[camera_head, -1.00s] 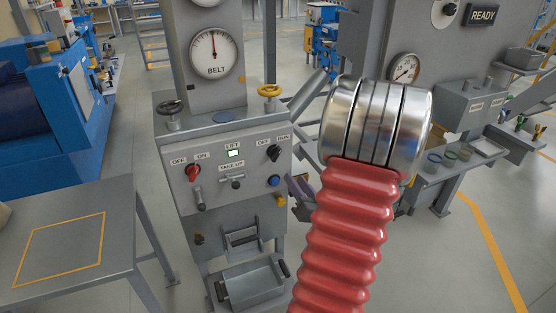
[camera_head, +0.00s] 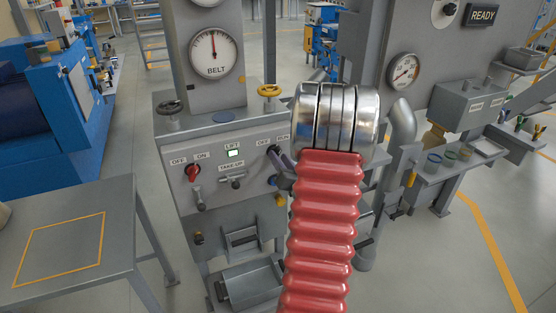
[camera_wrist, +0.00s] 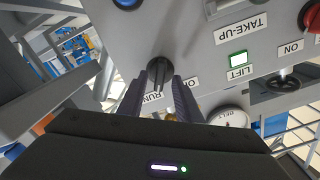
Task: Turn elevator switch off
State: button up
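The control panel (camera_head: 235,188) holds a black OFF/RUN knob (camera_wrist: 159,70), a red OFF/ON knob (camera_head: 193,173), and a lit LIFT lamp (camera_head: 233,153) between them. In the wrist view the black knob's pointer is toward the RUN label; the red knob (camera_wrist: 313,17) is cut off at the right edge. The red knob seems tilted toward ON. My gripper (camera_wrist: 157,88) is open, its two dark fingers on either side of the black knob with visible gaps. In the head view my gripper (camera_head: 283,168) partly covers this knob, and my arm hides the panel's right side.
A grey table (camera_head: 75,240) is at left.

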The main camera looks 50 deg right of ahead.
jog(key=shift+w+d, duration=0.25)
jog(key=shift+w, duration=0.1)
